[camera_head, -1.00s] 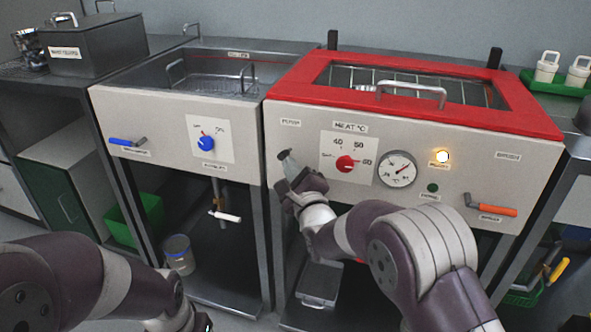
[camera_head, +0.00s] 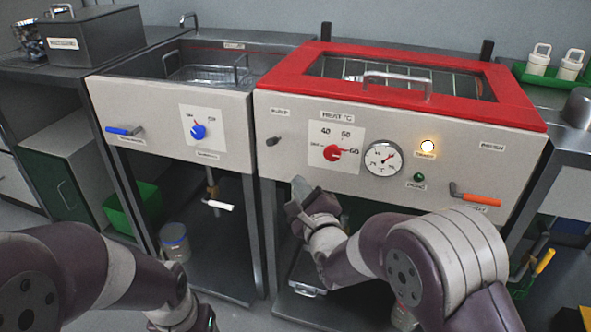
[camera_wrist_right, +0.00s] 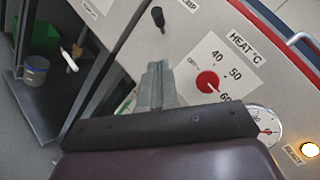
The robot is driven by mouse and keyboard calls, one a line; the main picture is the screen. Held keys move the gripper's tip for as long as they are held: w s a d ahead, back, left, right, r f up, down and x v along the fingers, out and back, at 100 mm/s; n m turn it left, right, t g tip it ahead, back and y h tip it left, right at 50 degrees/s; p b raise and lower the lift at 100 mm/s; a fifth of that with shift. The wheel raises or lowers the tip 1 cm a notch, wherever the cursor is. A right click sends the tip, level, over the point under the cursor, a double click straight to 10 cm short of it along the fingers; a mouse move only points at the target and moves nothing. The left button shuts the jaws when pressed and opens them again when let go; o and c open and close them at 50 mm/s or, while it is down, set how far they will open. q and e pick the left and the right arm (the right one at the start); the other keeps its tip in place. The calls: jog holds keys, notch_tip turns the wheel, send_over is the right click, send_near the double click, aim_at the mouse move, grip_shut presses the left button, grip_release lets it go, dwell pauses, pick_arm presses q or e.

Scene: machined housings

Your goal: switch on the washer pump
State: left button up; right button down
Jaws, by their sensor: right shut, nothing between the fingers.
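The red-topped washer (camera_head: 395,112) has a pump switch (camera_head: 272,141), a small dark lever under a label at the upper left of its front panel. It also shows at the top of the right wrist view (camera_wrist_right: 157,17), where it sticks out from the panel. My right gripper (camera_head: 298,186) is shut and empty, below and slightly right of the switch and apart from it. Its closed fingers (camera_wrist_right: 156,75) point up toward the switch in the wrist view.
The red heat knob (camera_head: 332,153), round gauge (camera_head: 383,158), glowing amber lamp (camera_head: 428,147) and orange-handled lever (camera_head: 478,198) share the panel. A basin unit with a blue knob (camera_head: 198,132) stands to the left. Open shelves lie below.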

pick_arm(q)
jog(key=shift+d+r, duration=0.1)
jog(key=shift+r, duration=0.2)
pick_arm(e)
jog(key=v, duration=0.3)
jog(key=shift+s+d, duration=0.1)
jog(key=shift+d, duration=0.05)
